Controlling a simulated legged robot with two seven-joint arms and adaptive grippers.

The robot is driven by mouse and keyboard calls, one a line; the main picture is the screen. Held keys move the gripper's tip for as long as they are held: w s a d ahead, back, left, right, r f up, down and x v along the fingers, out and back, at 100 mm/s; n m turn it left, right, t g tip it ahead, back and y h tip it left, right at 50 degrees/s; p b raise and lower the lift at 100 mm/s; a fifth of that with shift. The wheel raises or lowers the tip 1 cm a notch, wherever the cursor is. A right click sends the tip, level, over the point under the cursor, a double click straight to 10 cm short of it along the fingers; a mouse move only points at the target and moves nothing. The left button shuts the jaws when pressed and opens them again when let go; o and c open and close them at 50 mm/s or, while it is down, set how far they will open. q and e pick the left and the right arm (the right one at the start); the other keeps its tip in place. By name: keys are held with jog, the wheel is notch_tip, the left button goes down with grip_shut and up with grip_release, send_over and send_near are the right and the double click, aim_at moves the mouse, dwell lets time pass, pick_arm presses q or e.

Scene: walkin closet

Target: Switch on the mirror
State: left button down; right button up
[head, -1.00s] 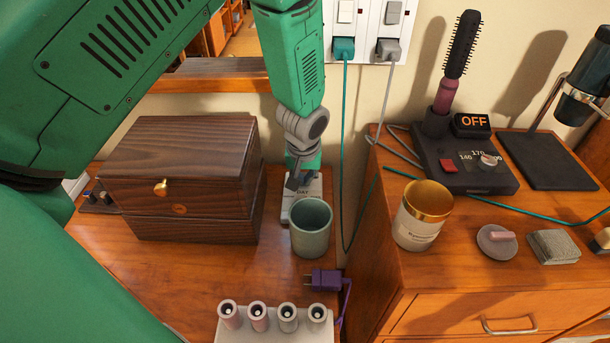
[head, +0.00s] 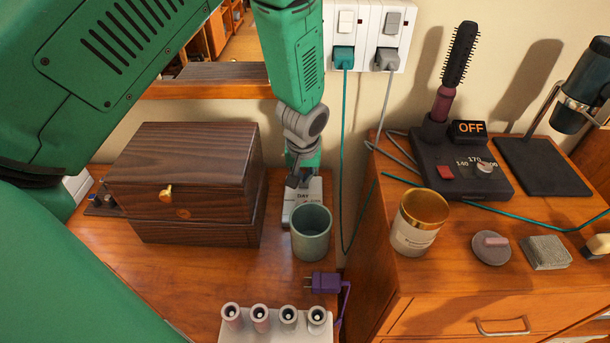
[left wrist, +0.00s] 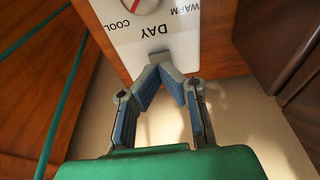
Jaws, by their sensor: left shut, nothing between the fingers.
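A white control unit (head: 315,190) marked DAY stands behind a grey-green cup (head: 311,232) on the left table. In the left wrist view the unit (left wrist: 185,28) shows the labels COOL, DAY and WARM upside down and a dial with a red pointer (left wrist: 134,4). A small grey part (left wrist: 158,58) sits by its edge, below DAY. My left gripper (head: 294,178) is shut and empty. Its fingertips (left wrist: 158,70) meet right at the grey part; I cannot tell if they touch. A reflecting mirror (head: 240,45) seems to show behind the arm. My right gripper is out of view.
A dark wooden box (head: 185,185) stands left of the gripper. A purple plug (head: 325,282) and a holder with several tubes (head: 275,325) lie in front. On the right dresser are a gold-rimmed jar (head: 419,222) and a styler base showing OFF (head: 460,165). Cables hang from the wall sockets (head: 368,35).

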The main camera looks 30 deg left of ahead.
pick_arm(q)
jog(key=v, duration=0.1)
jog(key=p+v, duration=0.2)
jog(key=shift+w+a+r, duration=0.2)
jog(key=shift+w, duration=0.05)
jog(key=s+d+r, duration=0.2)
jog(key=s+r, duration=0.2)
jog(key=r, duration=0.4)
jog(key=shift+d+r+p, duration=0.2)
jog(key=shift+r+p, duration=0.15)
jog(key=shift+p, duration=0.05)
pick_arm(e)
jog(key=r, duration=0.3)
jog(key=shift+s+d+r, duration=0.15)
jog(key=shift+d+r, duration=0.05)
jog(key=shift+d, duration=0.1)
pick_arm(q)
jog(key=shift+d, duration=0.35)
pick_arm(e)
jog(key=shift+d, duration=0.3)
pick_arm(q)
jog(key=shift+r, duration=0.15)
